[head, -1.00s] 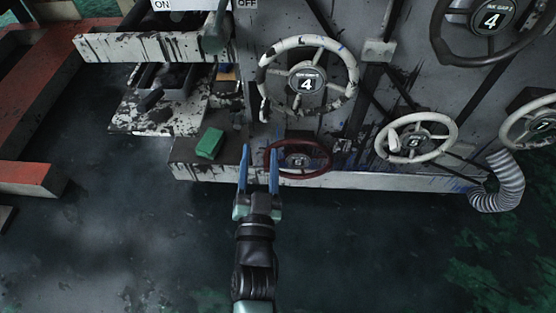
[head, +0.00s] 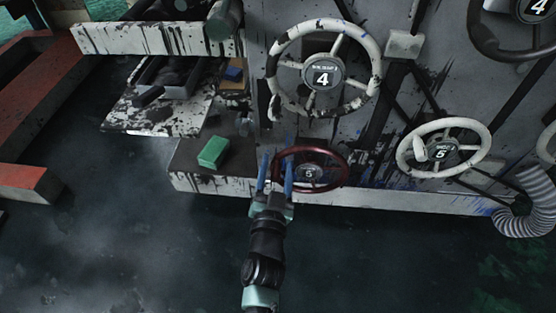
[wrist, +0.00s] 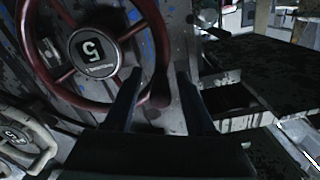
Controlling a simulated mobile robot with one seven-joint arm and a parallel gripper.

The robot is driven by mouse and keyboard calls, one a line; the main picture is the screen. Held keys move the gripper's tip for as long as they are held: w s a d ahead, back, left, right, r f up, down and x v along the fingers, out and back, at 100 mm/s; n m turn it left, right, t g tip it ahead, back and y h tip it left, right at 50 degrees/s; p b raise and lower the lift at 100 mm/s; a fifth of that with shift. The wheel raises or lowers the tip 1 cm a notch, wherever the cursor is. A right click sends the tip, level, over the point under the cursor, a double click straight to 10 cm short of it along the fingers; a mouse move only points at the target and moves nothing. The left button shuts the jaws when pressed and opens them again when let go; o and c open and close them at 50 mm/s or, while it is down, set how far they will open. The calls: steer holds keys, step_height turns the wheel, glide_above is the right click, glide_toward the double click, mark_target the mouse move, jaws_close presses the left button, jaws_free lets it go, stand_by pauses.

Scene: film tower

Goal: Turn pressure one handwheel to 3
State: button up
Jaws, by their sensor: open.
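A dark red handwheel (head: 347,172) is low on the grey panel in the head view, with a 5 on its hub. Its small label is too blurred to read. My gripper (head: 275,158) is open at the wheel's left side. In the wrist view the red wheel (wrist: 163,45) is upside down and also reads 5. My gripper's two dark fingers (wrist: 157,88) reach to the wheel's edge there. A dark red knob-like part (wrist: 160,90) of the wheel shows between the fingers. I cannot tell whether the fingers touch it.
A large white wheel (head: 374,75) reading 4 is above the red one. A green block (head: 214,151) lies on the ledge (head: 193,175) left of my gripper. A ribbed hose (head: 540,200) is at the right.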

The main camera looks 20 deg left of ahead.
steer(key=shift+x, duration=1.45)
jaws_close()
steer(key=shift+a, duration=0.1)
